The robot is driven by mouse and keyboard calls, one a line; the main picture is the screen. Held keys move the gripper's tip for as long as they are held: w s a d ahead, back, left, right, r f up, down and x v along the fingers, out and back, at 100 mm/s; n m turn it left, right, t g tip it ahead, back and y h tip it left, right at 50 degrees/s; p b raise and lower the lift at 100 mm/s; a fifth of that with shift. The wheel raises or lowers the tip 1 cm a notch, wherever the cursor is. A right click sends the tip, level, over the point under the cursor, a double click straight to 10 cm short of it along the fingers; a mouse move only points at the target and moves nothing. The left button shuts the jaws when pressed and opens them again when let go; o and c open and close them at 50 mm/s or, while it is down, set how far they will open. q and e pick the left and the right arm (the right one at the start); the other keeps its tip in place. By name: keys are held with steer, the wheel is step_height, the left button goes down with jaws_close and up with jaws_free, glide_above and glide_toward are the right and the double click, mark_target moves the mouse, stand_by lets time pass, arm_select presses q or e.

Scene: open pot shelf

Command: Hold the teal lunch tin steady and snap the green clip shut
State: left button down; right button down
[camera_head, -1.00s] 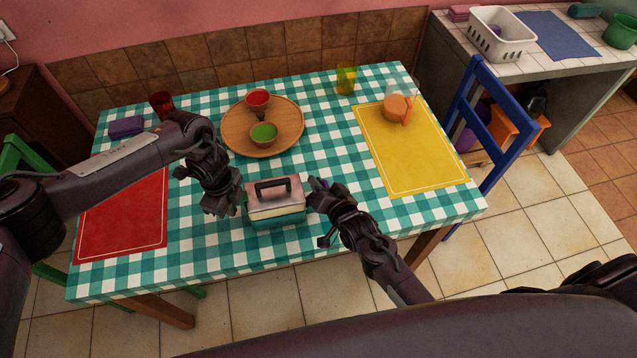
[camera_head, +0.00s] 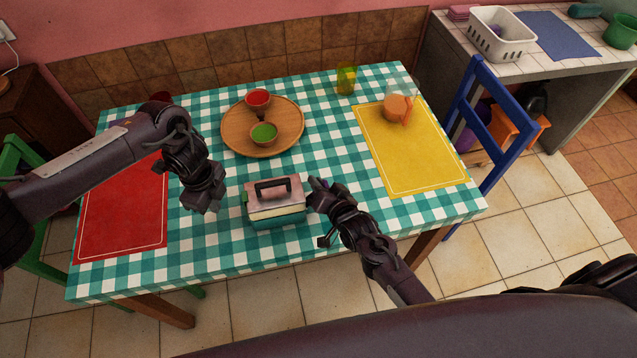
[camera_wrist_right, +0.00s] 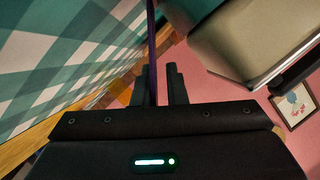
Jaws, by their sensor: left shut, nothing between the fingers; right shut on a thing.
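The lunch tin (camera_head: 276,216) stands on the checked tablecloth, with a teal lower body, pale band, pinkish lid and black handle. The green clip (camera_head: 246,199) shows as a small patch on its left side; I cannot tell whether it is fastened. My left gripper (camera_head: 207,205) is shut and empty, left of the tin and apart from it. My right gripper (camera_head: 314,192) is at the tin's right side. In the right wrist view its fingers (camera_wrist_right: 160,88) are shut on a thin purple piece (camera_wrist_right: 152,45), with the tin (camera_wrist_right: 250,38) beside it.
A red mat (camera_head: 122,215) lies left, a yellow mat (camera_head: 420,155) right. A yellow glass (camera_head: 346,80) stands at the back. Cloth around the tin's front is clear.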

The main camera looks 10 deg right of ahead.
arm_select(q)
steer(key=shift+r, duration=2.85)
arm_select(e)
steer(key=shift+s+f, duration=0.1)
steer(key=shift+f, duration=0.05)
steer(key=c, duration=0.6)
jaws_free()
arm_select(q)
steer(key=shift+r, duration=0.1)
arm_select(e)
steer(key=shift+r, duration=0.2)
steer(key=shift+p+v, duration=1.15)
steer(key=shift+v, duration=0.05)
arm_select(q)
steer(key=shift+r+p, duration=0.85)
steer(key=shift+r, duration=1.05)
arm_select(e)
steer(key=shift+v, duration=1.2)
arm_select(q)
step_height(320, 180, up, 7)
steer(key=p, duration=0.7)
steer(key=shift+r, duration=0.15)
arm_select(e)
steer(key=s+r, duration=0.2)
steer(key=s+d+r, duration=0.1)
steer(key=s+r, duration=0.1)
steer(key=r, duration=0.1)
steer(key=shift+s+d+r, duration=0.15)
steer(key=shift+s+r, duration=0.1)
steer(key=shift+s, duration=0.05)
